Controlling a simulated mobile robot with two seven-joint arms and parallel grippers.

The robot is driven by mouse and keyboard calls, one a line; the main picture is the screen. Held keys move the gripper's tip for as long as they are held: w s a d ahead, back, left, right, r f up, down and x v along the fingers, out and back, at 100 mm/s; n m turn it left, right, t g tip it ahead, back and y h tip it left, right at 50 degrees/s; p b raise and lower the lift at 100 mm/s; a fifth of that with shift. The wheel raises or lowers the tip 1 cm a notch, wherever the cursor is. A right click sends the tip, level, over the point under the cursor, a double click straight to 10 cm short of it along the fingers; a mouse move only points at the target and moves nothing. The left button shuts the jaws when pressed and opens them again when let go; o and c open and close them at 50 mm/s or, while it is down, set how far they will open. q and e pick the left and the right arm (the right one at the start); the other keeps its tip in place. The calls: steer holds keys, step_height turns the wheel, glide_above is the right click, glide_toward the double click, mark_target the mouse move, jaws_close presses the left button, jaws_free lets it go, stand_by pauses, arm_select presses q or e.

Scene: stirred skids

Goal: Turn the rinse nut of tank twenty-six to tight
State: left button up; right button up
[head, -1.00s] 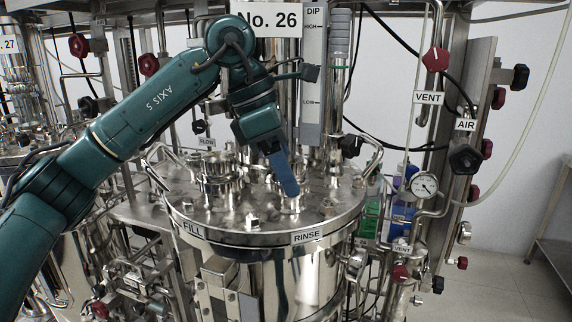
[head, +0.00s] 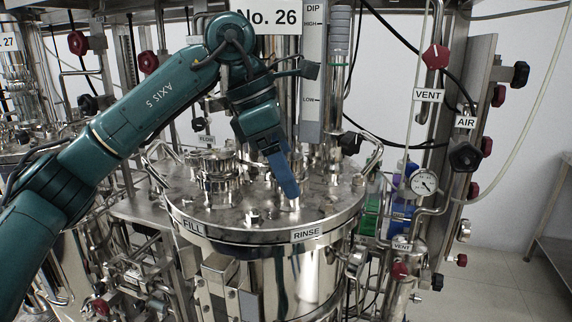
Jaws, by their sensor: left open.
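The steel tank under the sign No. 26 (head: 267,17) stands in the middle, with a round lid (head: 265,215). The RINSE label (head: 306,233) is on the front right of its rim. A shiny fitting (head: 293,204) stands on the lid behind that label. My blue finger covers much of it, so I cannot make out the nut's shape or its turn. My left gripper (head: 288,188) points down over this fitting, open. Its fingers overlap in this view, and I cannot tell whether they touch or surround the fitting. My right gripper is not in view.
Bent handles rise at the lid's sides. Vent valves, a gauge (head: 424,182) and pipes crowd the right. Bare floor (head: 500,270) shows at far right.

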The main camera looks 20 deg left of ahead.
arm_select(q)
steer(key=shift+r, duration=0.15)
steer(key=v, duration=0.7)
steer(key=shift+r, duration=0.15)
